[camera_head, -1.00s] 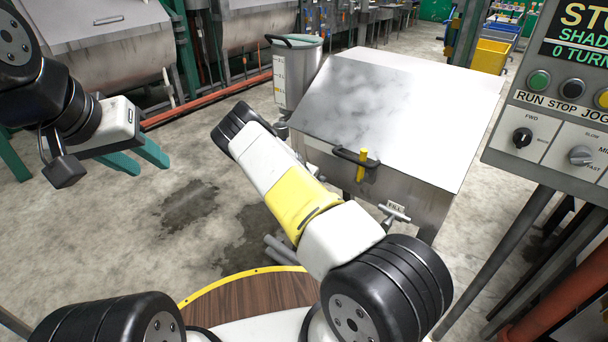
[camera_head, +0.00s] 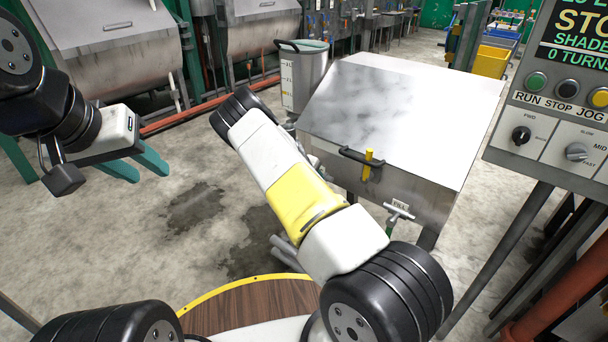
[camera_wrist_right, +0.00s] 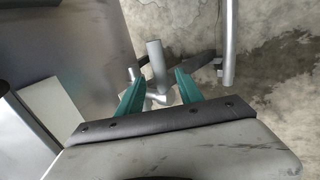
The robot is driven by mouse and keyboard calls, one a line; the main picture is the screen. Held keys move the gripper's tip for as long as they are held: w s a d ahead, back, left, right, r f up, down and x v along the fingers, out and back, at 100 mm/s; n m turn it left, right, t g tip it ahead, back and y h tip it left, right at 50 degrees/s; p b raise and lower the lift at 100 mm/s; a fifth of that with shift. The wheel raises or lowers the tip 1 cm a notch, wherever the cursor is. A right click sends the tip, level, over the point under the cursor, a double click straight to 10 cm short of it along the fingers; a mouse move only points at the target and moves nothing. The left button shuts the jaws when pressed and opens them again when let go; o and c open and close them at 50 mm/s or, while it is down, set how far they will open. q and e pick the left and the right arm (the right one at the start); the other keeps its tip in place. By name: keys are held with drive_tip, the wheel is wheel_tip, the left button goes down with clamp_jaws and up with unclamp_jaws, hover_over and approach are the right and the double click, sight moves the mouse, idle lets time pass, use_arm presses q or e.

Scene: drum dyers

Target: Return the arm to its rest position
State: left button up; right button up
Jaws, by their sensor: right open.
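My left gripper (camera_head: 138,168) hangs at the left of the head view, its two teal fingers apart with nothing between them, above bare floor. My right arm (camera_head: 290,190) crosses the middle of the head view, white with a yellow band, reaching from the lower right towards the upper left. Its gripper is hidden in the head view. In the right wrist view the right gripper (camera_wrist_right: 160,90) shows two teal fingers apart and empty. Behind them are grey metal pipes (camera_wrist_right: 156,62), which the fingers overlap in the picture; I cannot tell if they touch.
A steel vat with a sloped lid (camera_head: 400,105) and a yellow-marked handle stands beyond the right arm. A grey bin (camera_head: 301,75) stands behind it. A control panel (camera_head: 560,100) is at the right. Open concrete floor (camera_head: 190,225) lies at left centre.

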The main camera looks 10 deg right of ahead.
drive_tip(key=shift+r, duration=0.15)
drive_tip(key=s+a+r+m+y, duration=0.25)
drive_tip(key=s+r, duration=0.35)
drive_tip(key=r, duration=0.5)
drive_tip(key=s+a+r+m+y, duration=0.25)
drive_tip(key=s+r, duration=0.25)
drive_tip(key=r, duration=0.5)
drive_tip(key=s+a+r+m+y, duration=0.25)
drive_tip(key=s+r, duration=0.35)
drive_tip(key=r, duration=0.5)
drive_tip(key=s+a+r, duration=0.1)
drive_tip(key=s+r, duration=0.2)
drive_tip(key=s, duration=0.5)
drive_tip(key=s+a+r+t, duration=0.1)
drive_tip(key=s+r, duration=0.3)
drive_tip(key=s, duration=0.4)
drive_tip(key=s+a+r+t, duration=0.1)
drive_tip(key=s+a+r, duration=0.2)
drive_tip(key=s, duration=0.6)
drive_tip(key=shift+r, duration=0.55)
